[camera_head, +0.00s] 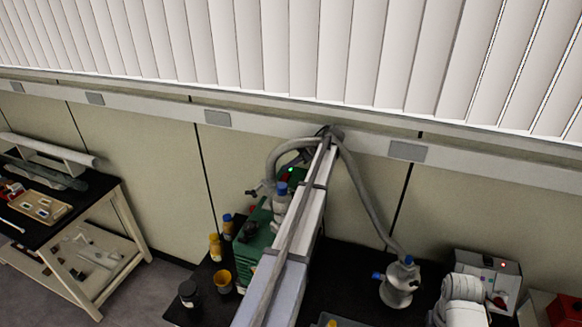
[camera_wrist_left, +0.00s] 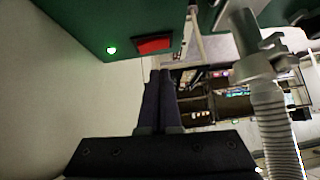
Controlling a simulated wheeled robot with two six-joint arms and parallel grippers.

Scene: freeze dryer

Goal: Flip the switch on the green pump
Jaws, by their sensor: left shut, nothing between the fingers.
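The green pump (camera_head: 257,250) stands on the black bench in the head view, partly hidden behind my left arm. In the left wrist view its green side (camera_wrist_left: 85,22) fills the top. A red switch (camera_wrist_left: 153,44) sits on that side, beside a lit green lamp (camera_wrist_left: 112,50). My left gripper (camera_wrist_left: 160,73) is shut and empty. Its fingertips appear just below the red switch in that view; I cannot tell whether they touch the pump. In the head view the gripper is mostly hidden at the far end of the arm, near the wall. My right gripper is not in view.
A grey hose (camera_head: 365,195) runs to a metal fitting (camera_head: 400,285) on the right. Yellow jars (camera_head: 222,282) and a dark jar (camera_head: 189,293) stand left of the pump. A grey box (camera_head: 490,272) stands at right. A side table (camera_head: 105,205) is at left.

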